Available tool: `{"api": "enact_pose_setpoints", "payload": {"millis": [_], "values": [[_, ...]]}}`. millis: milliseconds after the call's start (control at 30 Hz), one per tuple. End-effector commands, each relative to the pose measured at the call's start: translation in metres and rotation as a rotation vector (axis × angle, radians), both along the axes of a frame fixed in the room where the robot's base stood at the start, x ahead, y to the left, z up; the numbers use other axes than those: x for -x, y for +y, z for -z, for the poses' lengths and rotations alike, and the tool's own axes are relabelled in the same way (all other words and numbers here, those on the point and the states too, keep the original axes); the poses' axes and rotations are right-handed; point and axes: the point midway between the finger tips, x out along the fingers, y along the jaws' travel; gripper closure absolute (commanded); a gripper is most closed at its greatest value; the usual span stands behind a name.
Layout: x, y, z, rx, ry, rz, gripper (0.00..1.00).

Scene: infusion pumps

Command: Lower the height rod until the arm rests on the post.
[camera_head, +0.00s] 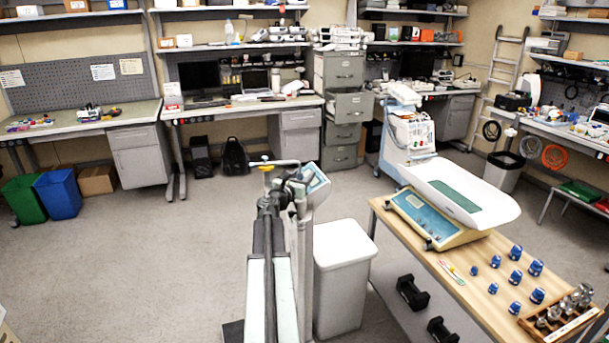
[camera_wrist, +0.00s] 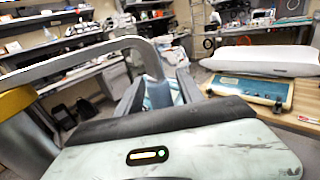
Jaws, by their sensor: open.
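The height rod's arm (camera_head: 283,162) is a thin grey bar at the top of the scale in the middle of the head view. A small yellow piece (camera_head: 266,168) sits at its left end. In the wrist view the grey bar (camera_wrist: 80,62) crosses the upper left and bends down at its right end; a yellow part (camera_wrist: 15,101) is at the left edge. The scale's tilted display head (camera_head: 317,184) and pale post (camera_head: 301,240) stand just right of my arm. My gripper (camera_head: 268,196) is open, just below the yellow piece. Its fingertips are hard to make out.
A white bin (camera_head: 343,265) stands right of the post. A wooden table (camera_head: 383,212) at the right bears a baby scale (camera_head: 455,194), blue weights (camera_head: 515,253) and a rack of metal weights. Black dumbbells lie below it. The floor at left (camera_head: 160,255) is clear.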

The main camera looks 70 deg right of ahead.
Motion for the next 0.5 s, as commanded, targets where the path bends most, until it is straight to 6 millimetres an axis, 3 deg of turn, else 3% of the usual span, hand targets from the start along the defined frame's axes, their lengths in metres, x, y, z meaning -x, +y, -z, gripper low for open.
{"api": "enact_pose_setpoints", "payload": {"millis": [167,500], "values": [[-0.002,0.017,0.000,0.000,0.000,-0.002,0.56],[-0.007,0.077,0.000,0.000,0.000,-0.001,0.56]]}}
